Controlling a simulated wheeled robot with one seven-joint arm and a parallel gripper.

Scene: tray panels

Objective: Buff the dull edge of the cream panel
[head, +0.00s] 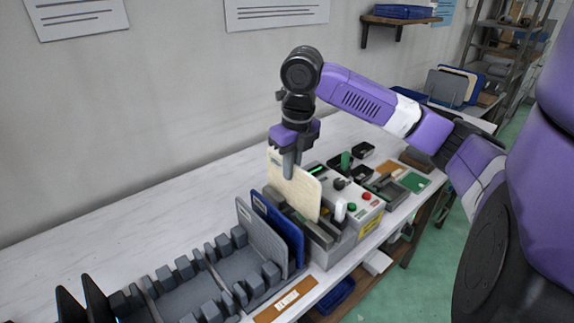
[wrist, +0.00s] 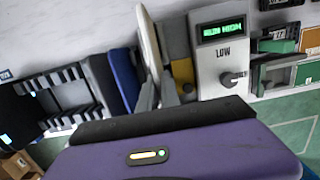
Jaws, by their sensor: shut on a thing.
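The cream panel (head: 295,187) stands upright and tilted slightly over the slot of a grey buffing machine (head: 340,250). My gripper (head: 289,165) is shut on its upper edge from above. In the wrist view the cream panel (wrist: 149,42) shows nearly edge-on beside the machine's grey front (wrist: 218,68). Its lower edge is hidden by the machine in the head view, so I cannot tell whether it touches inside. The machine has a green display (wrist: 221,30), a dial (wrist: 232,78) by the word LOW, and green and red buttons.
A grey slotted rack (head: 190,285) stands left of the machine. A grey panel (head: 262,238) and a blue panel (head: 278,226) stand upright at its right end, close to the cream panel. Small black trays (head: 363,150) and a green card (head: 414,181) lie behind the machine. The left back table is clear.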

